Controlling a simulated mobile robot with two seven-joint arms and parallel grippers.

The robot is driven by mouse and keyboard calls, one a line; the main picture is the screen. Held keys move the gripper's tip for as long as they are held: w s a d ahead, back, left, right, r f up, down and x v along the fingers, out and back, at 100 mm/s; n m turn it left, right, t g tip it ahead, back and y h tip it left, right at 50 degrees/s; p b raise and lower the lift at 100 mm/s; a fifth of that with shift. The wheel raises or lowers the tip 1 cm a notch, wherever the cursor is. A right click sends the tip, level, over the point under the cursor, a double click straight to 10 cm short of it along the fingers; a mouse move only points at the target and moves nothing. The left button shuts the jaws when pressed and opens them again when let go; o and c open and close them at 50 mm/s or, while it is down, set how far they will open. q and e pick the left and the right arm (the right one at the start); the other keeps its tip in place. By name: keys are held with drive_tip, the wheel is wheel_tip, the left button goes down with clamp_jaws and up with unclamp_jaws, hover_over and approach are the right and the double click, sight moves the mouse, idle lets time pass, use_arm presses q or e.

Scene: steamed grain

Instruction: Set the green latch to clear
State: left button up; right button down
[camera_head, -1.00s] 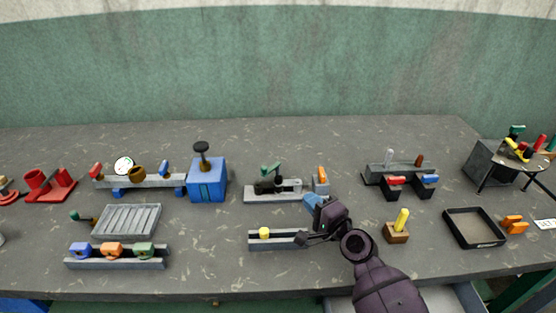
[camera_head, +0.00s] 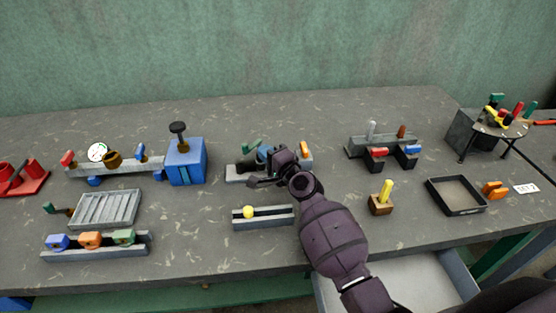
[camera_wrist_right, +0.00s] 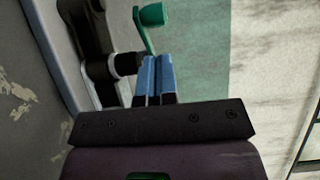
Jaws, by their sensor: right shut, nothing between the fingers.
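The green latch (camera_head: 250,146) is a small green lever with a knob, on a grey fixture with a dark body in the middle of the bench. In the right wrist view its green knob (camera_wrist_right: 152,14) and thin green arm lie just beyond my fingertips. My right gripper (camera_head: 264,154) is at this fixture and hides part of it. Its blue fingers (camera_wrist_right: 158,62) are shut with nothing between them, close to the lower end of the green arm. I cannot tell whether they touch it. My left gripper is not in view.
An orange upright piece (camera_head: 305,150) stands at the fixture's right end. A blue box (camera_head: 187,165) with a black knob stands to its left. A grey rail (camera_head: 275,219) with a yellow knob lies in front. The bench behind the fixture is clear.

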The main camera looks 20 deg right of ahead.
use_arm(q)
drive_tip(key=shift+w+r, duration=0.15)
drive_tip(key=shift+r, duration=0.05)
use_arm(e)
drive_tip(key=shift+w+a+r, duration=0.1)
drive_tip(key=shift+w+a, duration=0.2)
drive_tip(key=shift+a, duration=0.3)
drive_tip(key=shift+w+a, duration=0.25)
drive_tip(key=shift+a, duration=0.35)
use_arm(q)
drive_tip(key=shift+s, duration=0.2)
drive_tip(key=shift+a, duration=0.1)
